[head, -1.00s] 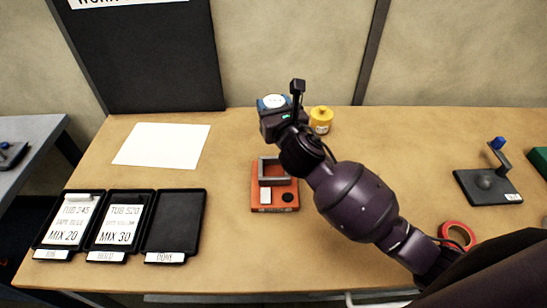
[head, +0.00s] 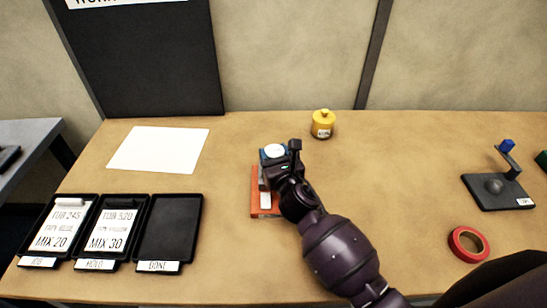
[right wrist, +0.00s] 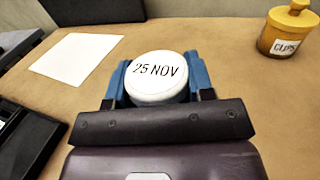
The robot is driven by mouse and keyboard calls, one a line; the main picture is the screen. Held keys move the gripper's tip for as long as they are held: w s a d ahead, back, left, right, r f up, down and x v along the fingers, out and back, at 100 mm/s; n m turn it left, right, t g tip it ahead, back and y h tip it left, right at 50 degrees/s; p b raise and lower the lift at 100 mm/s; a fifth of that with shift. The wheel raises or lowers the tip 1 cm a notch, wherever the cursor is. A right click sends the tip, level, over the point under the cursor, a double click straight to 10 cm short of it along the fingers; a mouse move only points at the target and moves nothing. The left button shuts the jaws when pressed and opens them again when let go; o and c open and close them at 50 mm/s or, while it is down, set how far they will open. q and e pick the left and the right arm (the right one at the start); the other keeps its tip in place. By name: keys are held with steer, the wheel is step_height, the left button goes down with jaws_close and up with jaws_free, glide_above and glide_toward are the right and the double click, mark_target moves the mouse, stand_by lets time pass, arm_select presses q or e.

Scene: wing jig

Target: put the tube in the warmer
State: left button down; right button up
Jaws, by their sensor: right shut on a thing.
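My right gripper (head: 274,158) is shut on the tube (head: 274,151), whose round white top reads "25 NOV" in the right wrist view (right wrist: 157,77). The blue fingers are on either side of it. In the head view the gripper is over the orange warmer (head: 258,204), and my wrist hides most of the warmer's grey square holder. The lower part of the tube is hidden, so I cannot tell whether it is inside the holder or above it. My left gripper is out of view.
Three black trays (head: 169,229) with cards and labels stand at the left front. A white sheet (head: 158,149) lies behind them. A yellow pot (head: 323,125) stands at the back. Red tape (head: 468,244) and a black stand (head: 497,192) are at right. The table between is clear.

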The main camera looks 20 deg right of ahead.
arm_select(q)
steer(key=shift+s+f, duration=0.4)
arm_select(e)
steer(key=shift+f, duration=0.3)
steer(key=o, duration=1)
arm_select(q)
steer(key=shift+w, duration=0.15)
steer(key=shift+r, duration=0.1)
arm_select(e)
steer(key=shift+r, duration=0.2)
steer(key=shift+s+f, duration=0.1)
steer(key=shift+s, duration=0.3)
steer(key=s, duration=1)
steer(key=shift+s+d, duration=0.2)
steer(key=shift+s, duration=0.45)
